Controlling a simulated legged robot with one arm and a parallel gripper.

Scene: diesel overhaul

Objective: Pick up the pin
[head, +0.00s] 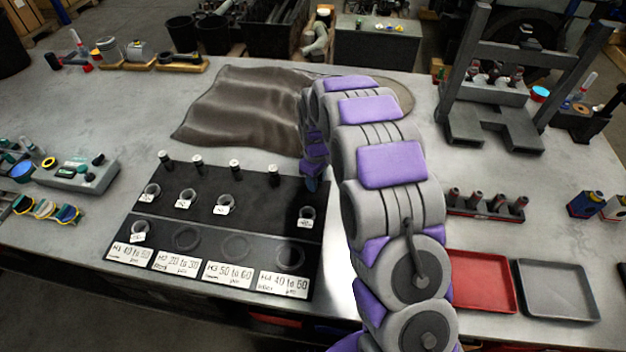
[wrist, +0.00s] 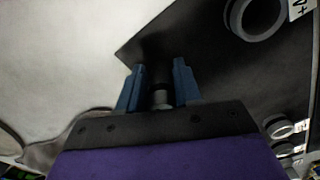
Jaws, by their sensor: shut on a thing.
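My gripper (wrist: 158,88) shows in the wrist view with its two blue fingers close together on a small grey pin (wrist: 160,100). The pin is partly hidden between the fingers and the gripper body. In the head view my gripper (head: 311,184) is at the back right corner of the black board (head: 262,245), mostly hidden behind my arm. The held pin cannot be made out there. Several other short pins stand upright along the back of the board, one of them beside my gripper (head: 273,171). I cannot tell whether the held pin touches the board.
Tagged metal rings (head: 226,203) stand on the board, with white labels (head: 228,273) along its front. A brown cloth (head: 240,105) lies behind it. A red tray (head: 482,281), a grey tray (head: 558,290) and a press frame (head: 495,130) are at the right.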

